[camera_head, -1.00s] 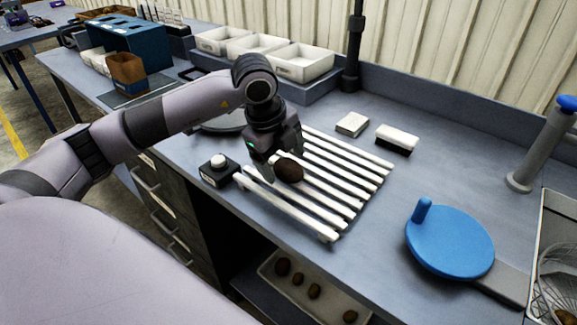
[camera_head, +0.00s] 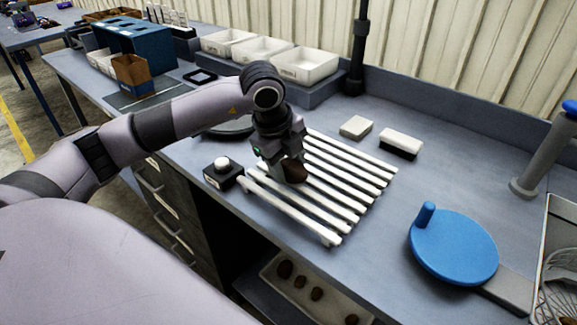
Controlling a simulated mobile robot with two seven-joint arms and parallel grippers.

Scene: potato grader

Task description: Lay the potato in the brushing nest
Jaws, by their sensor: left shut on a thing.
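A brown potato (camera_head: 295,171) is held between the fingers of my left gripper (camera_head: 284,170), over the left part of the white slatted rack (camera_head: 345,185). The gripper points down and is shut on the potato. From this view I cannot tell whether the potato touches the slats. The gripper hides part of the potato and the slats behind it. I cannot tell for certain which thing is the brushing nest. My right gripper is not in view.
A black box with a white button (camera_head: 222,170) stands left of the rack. A block (camera_head: 356,127) and a brush (camera_head: 400,143) lie behind it. A blue disc with a knob (camera_head: 453,245) sits at right. White bins (camera_head: 305,65) stand at the back. A lower tray (camera_head: 268,272) holds several potatoes.

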